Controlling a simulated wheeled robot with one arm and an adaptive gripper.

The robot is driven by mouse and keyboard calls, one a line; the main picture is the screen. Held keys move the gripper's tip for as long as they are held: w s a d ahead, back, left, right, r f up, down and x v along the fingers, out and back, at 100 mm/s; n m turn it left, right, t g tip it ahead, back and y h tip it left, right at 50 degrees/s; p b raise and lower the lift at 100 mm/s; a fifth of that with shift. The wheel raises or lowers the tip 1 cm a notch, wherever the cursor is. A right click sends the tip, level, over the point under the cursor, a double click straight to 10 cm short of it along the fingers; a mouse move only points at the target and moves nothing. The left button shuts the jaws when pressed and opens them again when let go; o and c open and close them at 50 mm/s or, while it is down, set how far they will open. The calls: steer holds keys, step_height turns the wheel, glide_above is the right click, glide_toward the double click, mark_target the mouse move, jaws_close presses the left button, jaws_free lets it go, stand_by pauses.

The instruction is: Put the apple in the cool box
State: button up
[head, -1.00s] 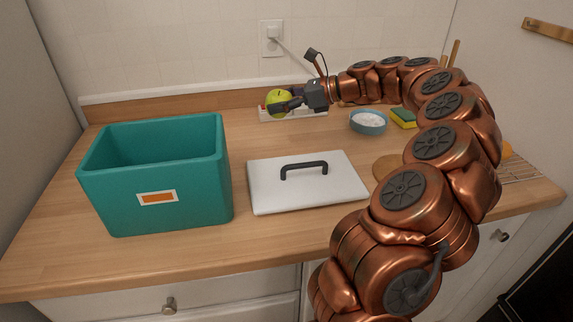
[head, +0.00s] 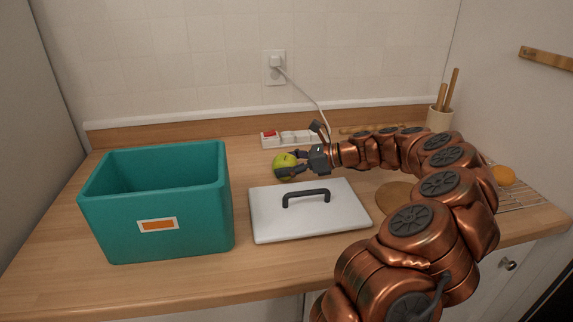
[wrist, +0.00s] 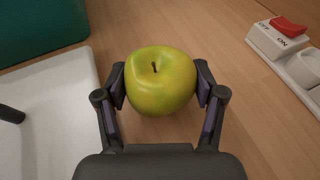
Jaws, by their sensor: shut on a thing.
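The yellow-green apple (head: 284,166) is between the fingers of my gripper (head: 291,166), behind the white lid on the counter. In the wrist view the apple (wrist: 160,80) is upright, stem up, with a finger pressed to each side, so my gripper (wrist: 160,88) is shut on it. I cannot tell whether the apple touches the counter. The cool box (head: 158,246) is a teal open-topped bin at the left, and its interior looks empty where visible. Its white lid (head: 345,222) with a black handle lies flat to the right of it. The box's wall also shows in the wrist view (wrist: 40,25).
A power strip (head: 296,138) with a red switch lies behind the apple, its cord running to a wall outlet (head: 275,66). A utensil pot (head: 440,119), a round board (head: 398,197) and an orange (head: 503,175) are at the right. Bare counter lies between box and apple.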

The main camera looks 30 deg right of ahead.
steer(key=shift+f, duration=0.1)
steer(key=o, duration=1.3)
steer(key=shift+c, duration=0.2)
